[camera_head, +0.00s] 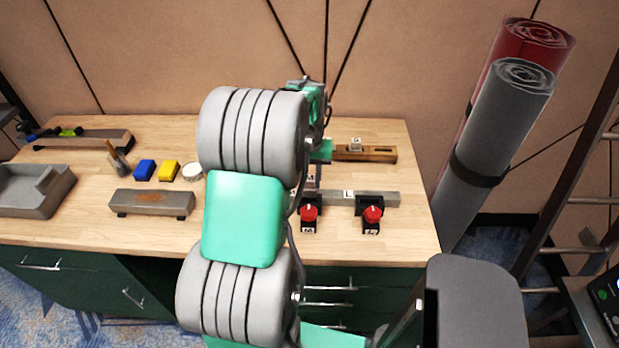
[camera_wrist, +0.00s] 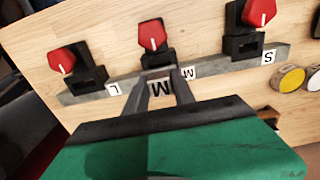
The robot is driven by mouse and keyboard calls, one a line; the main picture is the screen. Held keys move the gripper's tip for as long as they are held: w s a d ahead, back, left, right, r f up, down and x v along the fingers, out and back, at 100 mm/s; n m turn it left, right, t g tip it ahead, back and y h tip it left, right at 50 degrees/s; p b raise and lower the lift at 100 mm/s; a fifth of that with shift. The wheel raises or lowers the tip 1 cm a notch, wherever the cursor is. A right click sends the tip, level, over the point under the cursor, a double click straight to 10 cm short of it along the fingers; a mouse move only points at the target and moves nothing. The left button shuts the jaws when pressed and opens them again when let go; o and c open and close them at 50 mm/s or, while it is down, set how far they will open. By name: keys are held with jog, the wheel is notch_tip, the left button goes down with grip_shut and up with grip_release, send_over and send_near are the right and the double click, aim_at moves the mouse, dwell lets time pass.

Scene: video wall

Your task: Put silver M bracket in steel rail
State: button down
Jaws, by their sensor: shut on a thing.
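The silver M bracket (camera_wrist: 160,88) shows in the wrist view as a small piece with an M label, between the two fingertips. My gripper (camera_wrist: 160,80) is shut on it, in front of the middle of the steel rail (camera_wrist: 215,68). I cannot tell whether the bracket touches the rail. The rail carries labels L, M and S, with a red-knobbed black clamp at each. The M label (camera_wrist: 188,73) is just right of the fingers. In the head view the rail (camera_head: 385,199) lies at the bench's right; my arm hides its left part and most of my gripper.
A wooden holder (camera_head: 380,154) with a labelled piece (camera_head: 355,145) stands behind the rail. Red knobs (camera_head: 309,213) stick up at the rail's front. A grey block (camera_head: 150,203), blue (camera_head: 144,170) and yellow (camera_head: 168,171) items and a grey tray (camera_head: 40,190) lie left.

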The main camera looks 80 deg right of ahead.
aim_at(309, 197)
jog(key=shift+f, duration=0.4)
dwell(0.6)
jog(key=shift+f+b, duration=0.6)
jog(key=shift+b, duration=0.05)
jog(key=shift+f, duration=0.15)
jog(key=shift+f+b, duration=0.45)
jog(key=shift+f, duration=0.15)
jog(key=shift+f, duration=0.1)
dwell(0.4)
jog(key=shift+f+b, duration=0.5)
jog(key=shift+f, duration=0.2)
